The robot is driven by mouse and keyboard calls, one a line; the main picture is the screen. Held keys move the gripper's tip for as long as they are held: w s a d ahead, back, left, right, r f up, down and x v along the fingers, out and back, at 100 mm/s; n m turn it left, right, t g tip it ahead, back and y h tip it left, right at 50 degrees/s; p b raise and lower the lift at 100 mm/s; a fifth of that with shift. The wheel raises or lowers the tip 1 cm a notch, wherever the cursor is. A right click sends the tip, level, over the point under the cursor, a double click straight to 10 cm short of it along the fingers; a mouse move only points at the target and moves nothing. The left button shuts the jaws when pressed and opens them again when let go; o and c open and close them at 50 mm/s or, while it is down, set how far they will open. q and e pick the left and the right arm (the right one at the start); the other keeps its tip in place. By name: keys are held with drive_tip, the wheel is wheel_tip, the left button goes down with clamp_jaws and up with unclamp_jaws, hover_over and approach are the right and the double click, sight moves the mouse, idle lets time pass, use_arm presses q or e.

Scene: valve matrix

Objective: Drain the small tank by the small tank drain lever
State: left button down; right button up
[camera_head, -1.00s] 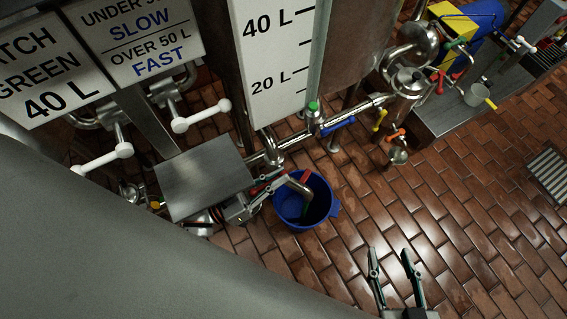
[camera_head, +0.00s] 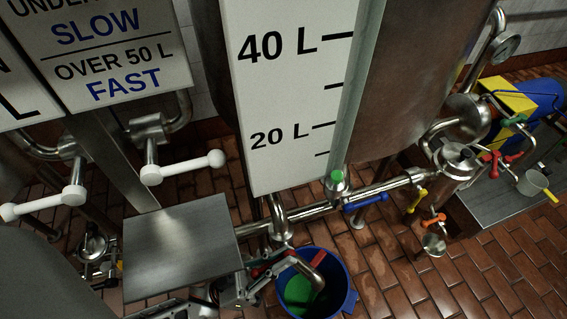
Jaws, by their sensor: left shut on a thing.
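My left gripper (camera_head: 272,267) is at the lower middle, beside the steel pipework and the blue bucket's left rim. It is shut on a red lever (camera_head: 259,271), mostly hidden between its fingers. A curved metal spout (camera_head: 306,273) ends over the blue bucket (camera_head: 346,276), with a red piece (camera_head: 318,258) at its end. Bright green liquid (camera_head: 299,291) shows inside the bucket. A steel tank (camera_head: 405,95) stands behind, with a white level scale (camera_head: 290,95) marked 20 L and 40 L beside it. My right gripper is out of view.
A grey metal plate (camera_head: 180,250) lies left of my gripper. White-handled valves (camera_head: 185,168) stand behind it. A blue valve handle (camera_head: 365,202) and a yellow one (camera_head: 417,200) sit along the pipe. Brick floor (camera_head: 400,285) is open right of the bucket.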

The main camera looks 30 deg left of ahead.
sight(255, 272)
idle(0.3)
use_arm(q)
drive_tip(key=c, duration=2.1)
unclamp_jaws()
drive_tip(key=shift+c, duration=0.2)
drive_tip(key=shift+v, duration=3.85)
